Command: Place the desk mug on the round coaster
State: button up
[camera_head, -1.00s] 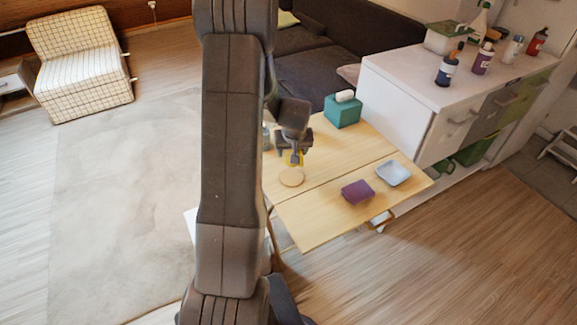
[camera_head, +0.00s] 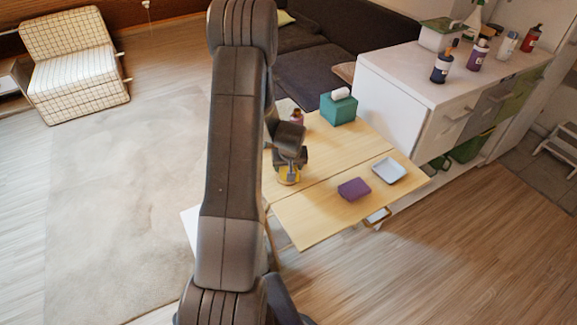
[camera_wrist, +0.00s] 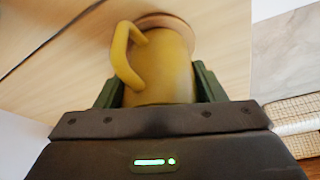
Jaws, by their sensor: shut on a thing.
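The yellow desk mug (camera_wrist: 165,75) is between the two dark green fingers of my gripper (camera_wrist: 158,86) in the wrist view, with its handle toward the left. In the head view the mug (camera_head: 288,177) shows just below my gripper (camera_head: 290,166), over the left part of the wooden table. The round coaster (camera_wrist: 166,20) shows in the wrist view right at the mug's far end, its rim spreading around the base. I cannot tell whether the mug touches it. In the head view the coaster is mostly hidden by the mug and gripper.
The folding table (camera_head: 310,218) also holds a purple item (camera_head: 354,189), a pale tray (camera_head: 389,171) and a teal tissue box (camera_head: 338,108). A white cabinet (camera_head: 395,95) is at the right.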

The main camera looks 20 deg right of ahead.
jog(key=o, duration=1.1)
jog(key=shift+r+p, duration=0.3)
jog(key=shift+r, duration=0.05)
jog(key=v, duration=1.1)
jog(key=shift+s+a+r, duration=0.1)
jog(key=shift+s+r, duration=0.1)
